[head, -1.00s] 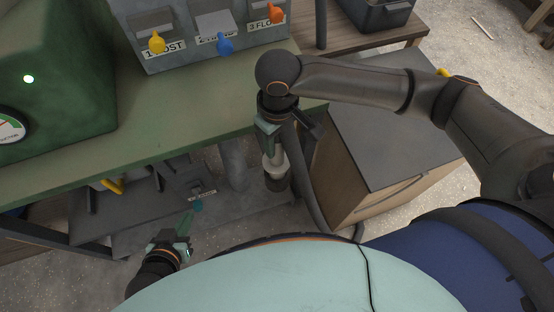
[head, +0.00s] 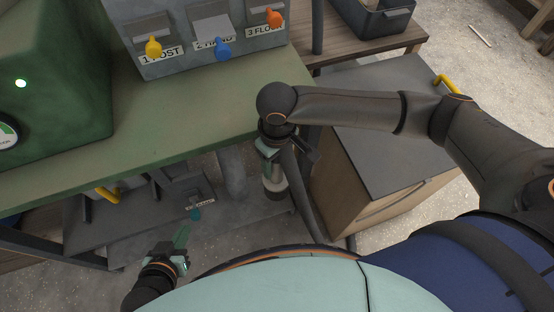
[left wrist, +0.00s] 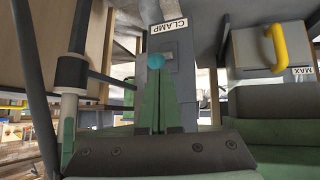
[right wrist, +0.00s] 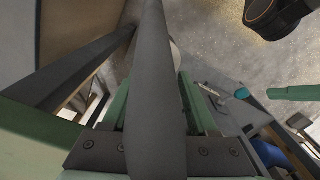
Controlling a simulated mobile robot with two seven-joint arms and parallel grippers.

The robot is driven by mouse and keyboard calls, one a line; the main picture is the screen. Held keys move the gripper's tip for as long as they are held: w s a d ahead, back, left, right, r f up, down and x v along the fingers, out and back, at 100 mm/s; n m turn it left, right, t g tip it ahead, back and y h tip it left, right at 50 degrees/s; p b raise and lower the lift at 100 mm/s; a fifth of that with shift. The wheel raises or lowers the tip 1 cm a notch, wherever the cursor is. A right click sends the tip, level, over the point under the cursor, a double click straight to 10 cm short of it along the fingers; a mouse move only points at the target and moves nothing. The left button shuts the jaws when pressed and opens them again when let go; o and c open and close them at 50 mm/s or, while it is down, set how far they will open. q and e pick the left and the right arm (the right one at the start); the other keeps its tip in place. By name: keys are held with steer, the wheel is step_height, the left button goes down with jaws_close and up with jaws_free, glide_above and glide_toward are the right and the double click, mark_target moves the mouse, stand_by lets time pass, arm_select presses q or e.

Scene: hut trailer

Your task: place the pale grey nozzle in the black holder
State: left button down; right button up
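My right gripper (head: 268,150) points down beside the green bench edge. Its fingers (right wrist: 156,90) are apart and seem closed around the pale grey nozzle (head: 272,175), though the hose hides much of the grip. In the left wrist view a pale cylinder (left wrist: 70,110) next to a green fingertip meets a black collar (left wrist: 70,75), which looks like the black holder; it appears lined up with it, but how deep it sits is unclear. My left gripper (head: 182,237) is shut and empty, its tips just short of the teal knob (head: 195,214) on the clamp.
A dark hose (head: 300,190) hangs by my right gripper and crosses the right wrist view. The green bench (head: 150,120) overhangs the lower shelf. A grey-topped cabinet (head: 385,120) stands to the right. The switch box (head: 210,60) is on the bench.

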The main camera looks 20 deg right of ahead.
steer(key=shift+o, duration=0.6)
step_height(320, 180, up, 12)
steer(key=p, duration=0.3)
steer(key=shift+f+p, duration=0.25)
steer(key=shift+p, duration=0.15)
steer(key=shift+r, duration=0.45)
